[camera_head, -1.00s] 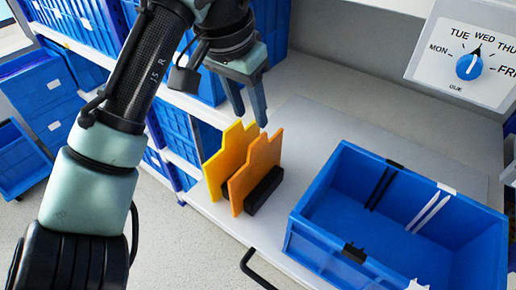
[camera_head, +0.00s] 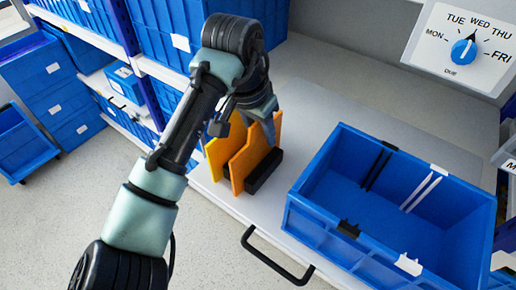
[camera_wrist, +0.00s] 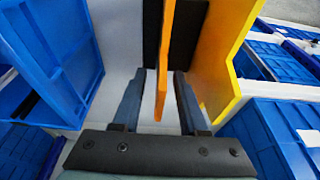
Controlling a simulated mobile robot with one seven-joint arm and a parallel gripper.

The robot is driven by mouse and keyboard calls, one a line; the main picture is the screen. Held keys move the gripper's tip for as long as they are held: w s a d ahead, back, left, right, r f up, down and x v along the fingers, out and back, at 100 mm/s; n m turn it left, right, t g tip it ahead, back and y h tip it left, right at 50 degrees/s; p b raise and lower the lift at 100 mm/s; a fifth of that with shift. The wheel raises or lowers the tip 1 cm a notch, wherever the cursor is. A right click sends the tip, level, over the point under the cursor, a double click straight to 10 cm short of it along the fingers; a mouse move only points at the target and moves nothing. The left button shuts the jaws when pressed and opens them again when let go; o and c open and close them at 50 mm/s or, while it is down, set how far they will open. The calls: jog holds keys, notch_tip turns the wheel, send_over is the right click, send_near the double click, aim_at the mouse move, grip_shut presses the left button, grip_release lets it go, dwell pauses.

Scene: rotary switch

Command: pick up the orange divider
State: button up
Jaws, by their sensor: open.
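The orange divider (camera_head: 250,163) stands upright in a black holder (camera_head: 265,171) on the grey shelf top, beside a yellow divider (camera_head: 217,158). My gripper (camera_head: 262,118) is over the orange divider's top edge, partly hiding it. In the wrist view the orange divider (camera_wrist: 165,55) is seen edge-on, running between the two open fingers (camera_wrist: 160,80). There is a visible gap on each side of it. The yellow divider (camera_wrist: 222,55) is to the right, outside the right finger.
A blue bin (camera_head: 300,205) stands right of the dividers, with black and white strips on it. A black handle (camera_head: 275,262) sticks out at the shelf's front edge. A weekday dial (camera_head: 463,52) is on the back panel. Blue crates fill the racks at the left.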

grip_shut()
jog(key=shift+r, duration=0.1)
dwell(1.2)
